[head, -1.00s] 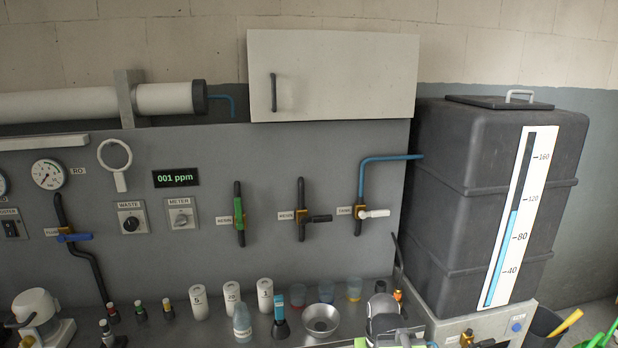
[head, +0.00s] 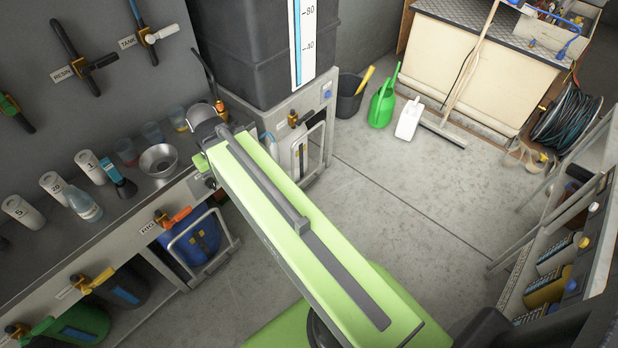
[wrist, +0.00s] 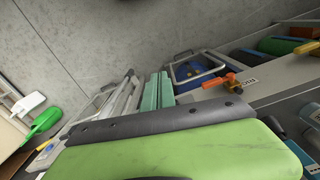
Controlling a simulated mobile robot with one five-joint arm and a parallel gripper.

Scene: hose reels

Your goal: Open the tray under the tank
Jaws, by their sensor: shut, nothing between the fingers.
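The dark grey tank (head: 255,50) stands at the top middle of the head view on a pale cabinet (head: 318,98). Under it, a tray front with a grey loop handle (head: 322,160) faces the floor; my green arm hides part of it. Whether the tray stands out at all is unclear. In the wrist view, a pale handle frame (wrist: 118,102) lies just left of my gripper (wrist: 157,78), whose two mint fingers are together and empty. I cannot tell whether they touch the frame. My gripper is hidden behind the arm in the head view.
A bench with bottles and a funnel (head: 158,160) is at the left. A blue container (head: 195,245) sits in a frame below it. A bucket (head: 350,95), green watering can (head: 382,105) and white canister (head: 408,118) stand beyond the cabinet. The middle floor is clear.

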